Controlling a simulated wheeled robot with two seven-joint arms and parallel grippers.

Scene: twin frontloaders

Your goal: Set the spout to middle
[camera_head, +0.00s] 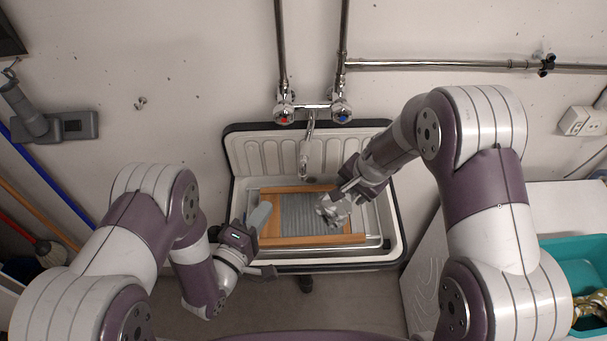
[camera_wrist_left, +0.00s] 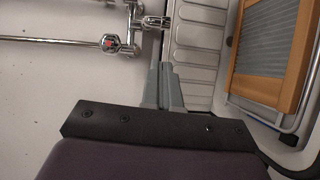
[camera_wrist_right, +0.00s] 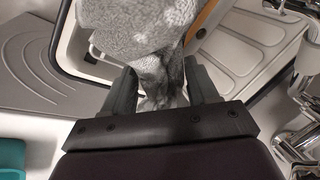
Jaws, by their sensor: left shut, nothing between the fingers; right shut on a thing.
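The chrome spout (camera_head: 304,155) hangs from the wall tap (camera_head: 313,106) over the sink and points down, slightly left of the tap's centre. The tap, with its red-marked knob (camera_wrist_left: 108,42), also shows in the left wrist view. My left gripper (camera_head: 261,214) is shut and empty over the sink's left side, below and left of the spout, not touching it. My right gripper (camera_head: 345,199) is shut on a crumpled grey patterned cloth (camera_wrist_right: 140,25), held over the sink's right part, right of and below the spout.
A wooden-framed washboard (camera_head: 300,239) lies in the white sink (camera_head: 245,150) with its dark rim. Pipes (camera_head: 430,65) run along the wall. A teal basin (camera_head: 572,258) stands at the right. Brooms lean at the left. The space around the spout tip is clear.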

